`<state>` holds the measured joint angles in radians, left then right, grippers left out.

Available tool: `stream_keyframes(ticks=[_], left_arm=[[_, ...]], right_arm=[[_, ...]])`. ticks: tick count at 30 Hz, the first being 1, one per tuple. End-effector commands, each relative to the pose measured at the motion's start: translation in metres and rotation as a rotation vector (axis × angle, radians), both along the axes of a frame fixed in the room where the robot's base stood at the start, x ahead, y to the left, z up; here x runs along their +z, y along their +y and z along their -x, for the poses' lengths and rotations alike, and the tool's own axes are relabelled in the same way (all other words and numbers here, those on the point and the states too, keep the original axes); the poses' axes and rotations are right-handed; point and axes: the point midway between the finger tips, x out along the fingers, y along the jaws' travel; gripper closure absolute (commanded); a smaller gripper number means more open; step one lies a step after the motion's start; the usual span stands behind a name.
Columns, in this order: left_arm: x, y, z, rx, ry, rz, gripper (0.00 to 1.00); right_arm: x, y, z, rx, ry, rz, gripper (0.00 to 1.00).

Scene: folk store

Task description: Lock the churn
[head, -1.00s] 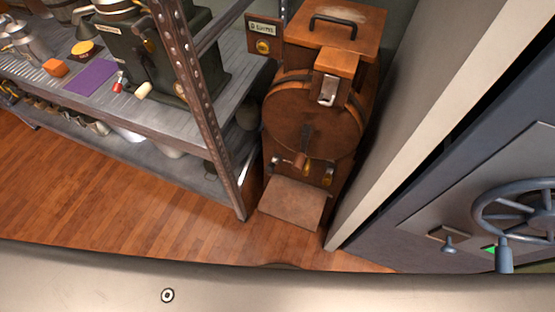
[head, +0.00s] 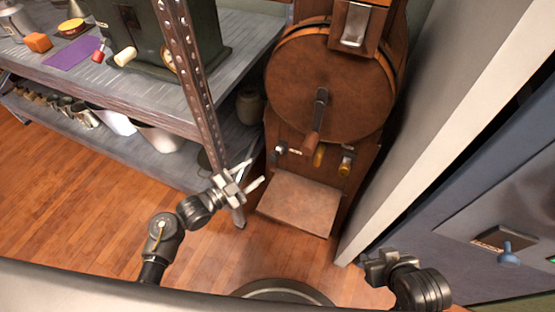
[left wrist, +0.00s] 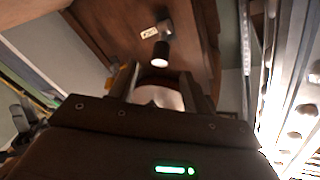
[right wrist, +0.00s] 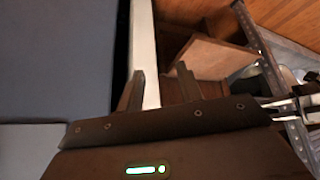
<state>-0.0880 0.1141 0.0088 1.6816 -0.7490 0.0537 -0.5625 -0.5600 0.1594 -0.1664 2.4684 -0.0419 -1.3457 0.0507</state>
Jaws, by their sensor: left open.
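The churn (head: 285,115) is a brown wooden cabinet with a round drum (head: 345,75) at its front. A crank with a wooden handle (head: 311,143) hangs down over the drum's lower part. Below are small fittings: a dark one at left (head: 280,148), a brass one (head: 319,156) and a metal and brass one (head: 346,160). A metal latch plate (head: 354,25) sits above the drum. My left gripper (head: 255,173) is open and empty, left of the churn's lower tray. My right gripper (right wrist: 160,85) is open and empty, low in front of the churn's right side.
A metal shelf rack stands at left, its riveted post (head: 195,85) close to the churn and my left gripper. A pale wall edge (head: 440,130) and a grey-blue door with a knob (head: 508,256) bound the right. The wooden floor (head: 95,200) is clear at left.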

Motion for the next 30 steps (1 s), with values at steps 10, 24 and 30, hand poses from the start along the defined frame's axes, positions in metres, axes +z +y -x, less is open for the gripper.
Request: stream_keyframes(ticks=[10, 24, 30], left_arm=[[0.003, -0.011, -0.012, -0.004, -0.015, 0.000, 0.51], [0.002, -0.066, -0.069, -0.003, -0.012, 0.000, 0.51], [0.003, -0.074, -0.078, -0.003, -0.012, -0.003, 0.51]], right_arm=[[0.006, 0.005, -0.005, 0.010, -0.040, -0.011, 0.64], [0.027, 0.033, -0.039, 0.076, -0.283, -0.078, 0.64], [0.033, 0.038, -0.044, 0.087, -0.328, -0.092, 0.64]])
